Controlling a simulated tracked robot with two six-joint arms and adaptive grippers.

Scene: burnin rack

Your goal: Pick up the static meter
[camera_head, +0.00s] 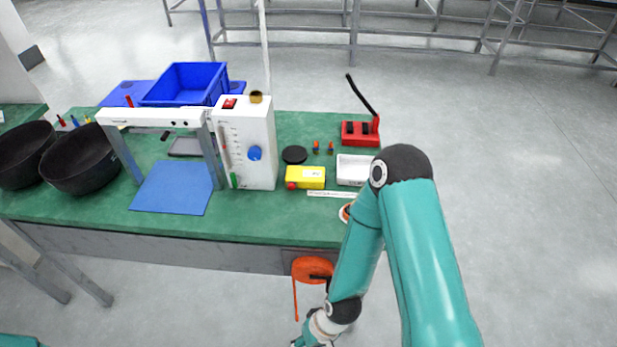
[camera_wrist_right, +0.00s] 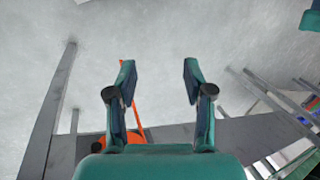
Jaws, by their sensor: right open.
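I cannot tell for sure which thing is the static meter. On the green bench stand a yellow box with a red button (camera_head: 306,177), a white box (camera_head: 353,169) and a red device with a black lever (camera_head: 360,133). My right gripper (camera_wrist_right: 159,72) is open and empty in the right wrist view, with bare grey floor between its fingers. In the head view my right arm hangs down in front of the bench, its hand cut off at the bottom edge. My left gripper is not in view.
A tall white unit with a blue knob (camera_head: 262,126), a blue bin (camera_head: 190,84), a blue mat (camera_head: 172,187) and black bowls (camera_head: 78,160) are on the green bench (camera_head: 270,219). An orange round thing (camera_head: 306,266) is below the front edge, near my right arm.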

